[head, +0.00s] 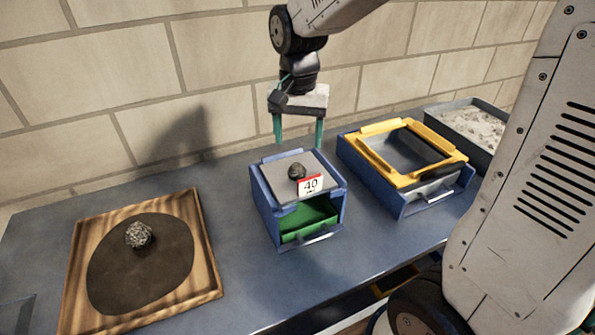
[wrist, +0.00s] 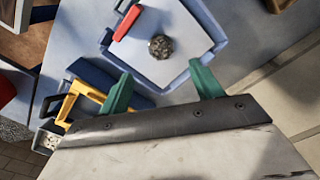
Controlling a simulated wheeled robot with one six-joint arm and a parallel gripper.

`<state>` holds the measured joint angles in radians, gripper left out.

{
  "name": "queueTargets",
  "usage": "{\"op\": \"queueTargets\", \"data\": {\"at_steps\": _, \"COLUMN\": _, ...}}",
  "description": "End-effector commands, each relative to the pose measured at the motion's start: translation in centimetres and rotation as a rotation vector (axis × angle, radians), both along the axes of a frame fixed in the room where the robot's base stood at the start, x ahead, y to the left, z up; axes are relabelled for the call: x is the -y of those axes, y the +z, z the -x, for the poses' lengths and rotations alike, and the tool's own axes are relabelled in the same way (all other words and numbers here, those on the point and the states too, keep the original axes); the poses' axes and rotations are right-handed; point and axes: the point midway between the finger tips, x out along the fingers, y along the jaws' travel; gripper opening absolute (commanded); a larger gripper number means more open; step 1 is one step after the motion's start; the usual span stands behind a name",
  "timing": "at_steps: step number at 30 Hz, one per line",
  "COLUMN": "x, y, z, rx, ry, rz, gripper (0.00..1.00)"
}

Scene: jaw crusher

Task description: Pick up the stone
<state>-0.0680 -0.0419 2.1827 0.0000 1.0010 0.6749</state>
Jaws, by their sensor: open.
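A small dark stone (head: 297,171) lies on the grey top of a blue box (head: 262,200), behind a card marked 40 (head: 310,185). In the wrist view the stone (wrist: 160,46) shows just beyond the fingertips, between their lines. A second, lighter grey rough stone (head: 138,234) lies on a dark round patch in a wooden tray (head: 68,290) at the left. My gripper (head: 298,146) points down above and a little behind the blue box. Its two green fingers (wrist: 160,74) are apart, with nothing between them.
The blue box has a green drawer (head: 308,218) partly open at its front. To its right stand a blue unit with a yellow frame (head: 395,172) and a grey bin of pale gravel (head: 470,125). A block wall (head: 215,70) runs behind the table. Bare table lies between tray and box.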

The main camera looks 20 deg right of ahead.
Motion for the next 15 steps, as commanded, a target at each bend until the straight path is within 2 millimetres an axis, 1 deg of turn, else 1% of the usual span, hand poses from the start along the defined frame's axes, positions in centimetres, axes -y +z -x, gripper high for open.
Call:
{"op": "queueTargets", "data": {"at_steps": 2, "x": 0.0, "y": 0.0, "z": 0.0, "rx": 0.000, "ry": -0.057, "rz": 0.000, "gripper": 0.65}}
{"op": "queueTargets", "data": {"at_steps": 5, "x": 0.0, "y": -0.6, "z": 0.0, "rx": -0.003, "ry": -0.088, "rz": 0.001, "gripper": 0.65}}
{"op": "queueTargets", "data": {"at_steps": 11, "x": -0.1, "y": -2.9, "z": 0.1, "rx": -0.003, "ry": -0.088, "rz": 0.001, "gripper": 0.65}}
{"op": "queueTargets", "data": {"at_steps": 15, "x": -0.2, "y": -4.8, "z": 0.2, "rx": -0.004, "ry": -0.087, "rz": 0.001, "gripper": 0.65}}
